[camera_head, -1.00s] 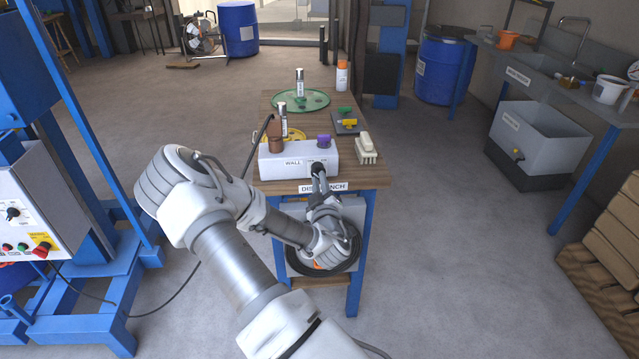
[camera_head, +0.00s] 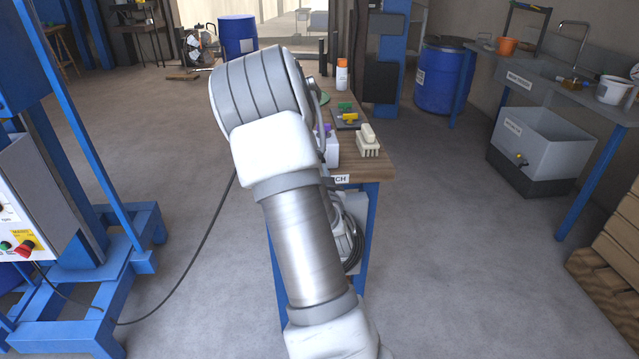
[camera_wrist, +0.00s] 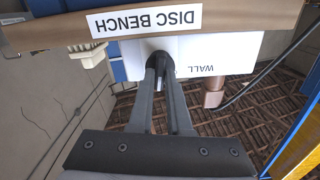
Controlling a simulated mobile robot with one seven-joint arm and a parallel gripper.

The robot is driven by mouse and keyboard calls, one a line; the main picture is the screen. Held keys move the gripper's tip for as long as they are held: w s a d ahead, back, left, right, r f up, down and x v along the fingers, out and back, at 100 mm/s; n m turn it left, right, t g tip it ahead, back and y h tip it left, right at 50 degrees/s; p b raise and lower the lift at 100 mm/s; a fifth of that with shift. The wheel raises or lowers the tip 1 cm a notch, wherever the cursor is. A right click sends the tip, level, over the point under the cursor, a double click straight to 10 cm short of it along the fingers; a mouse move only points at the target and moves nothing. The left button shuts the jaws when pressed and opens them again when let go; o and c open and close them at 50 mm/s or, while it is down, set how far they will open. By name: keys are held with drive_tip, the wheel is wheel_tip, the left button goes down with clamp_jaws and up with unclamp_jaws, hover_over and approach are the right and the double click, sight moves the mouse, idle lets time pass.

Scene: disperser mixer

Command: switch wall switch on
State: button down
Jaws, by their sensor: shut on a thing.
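The white box lettered WALL, the wall switch (camera_wrist: 225,50), shows in the wrist view below the bench edge, its lettering upside down. My gripper is hidden there.
The wooden bench (camera_head: 374,176) carries a cream block (camera_head: 368,145), a dark plate with a yellow and a green piece (camera_head: 348,117), and an orange-capped bottle (camera_head: 342,75). A blue machine frame (camera_head: 110,225) stands left.

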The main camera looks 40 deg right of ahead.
drive_tip(key=m+b, duration=0.7)
drive_tip(key=b, duration=0.1)
idle(0.5)
drive_tip(key=c, duration=0.9)
unclamp_jaws()
drive_tip(key=shift+o, duration=0.2)
drive_tip(key=shift+s, duration=0.1)
